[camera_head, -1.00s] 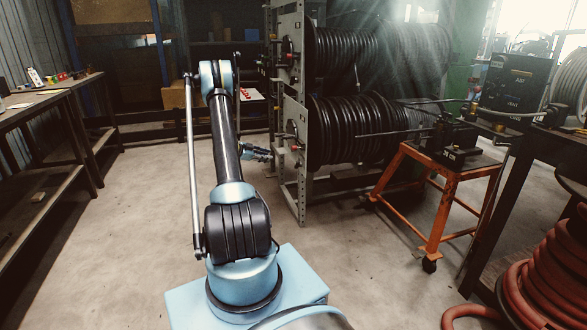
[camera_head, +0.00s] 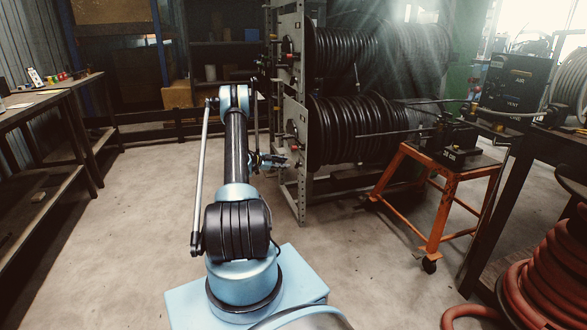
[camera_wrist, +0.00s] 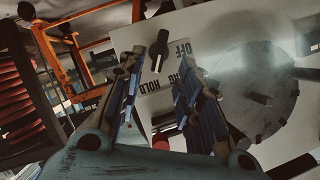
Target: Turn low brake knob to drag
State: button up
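A black knob (camera_wrist: 158,48) with a pointed lever shape shows in the wrist view, on a pale panel (camera_wrist: 215,25). Lettering beside it reads OFF and HOLD, upside down, with another word partly covered by my right finger. My gripper (camera_wrist: 158,72) is open and empty, its two blue-grey fingers on either side of the line towards the knob. The knob appears beyond the fingertips, with no contact visible. In the head view my gripper (camera_head: 275,160) is small, beside the lower part of the reel stand's panel (camera_head: 291,120); the knob cannot be made out there.
Two large black hose reels (camera_head: 350,130) fill the stand. A round grey disc (camera_wrist: 250,85) is right of the knob in the wrist view. An orange cart (camera_head: 440,180) stands right, red hose (camera_head: 550,265) lower right, a workbench (camera_head: 45,110) left. The floor between is clear.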

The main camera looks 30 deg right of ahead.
aim_at(298, 165)
jog(key=x, duration=0.8)
jog(key=c, duration=0.8)
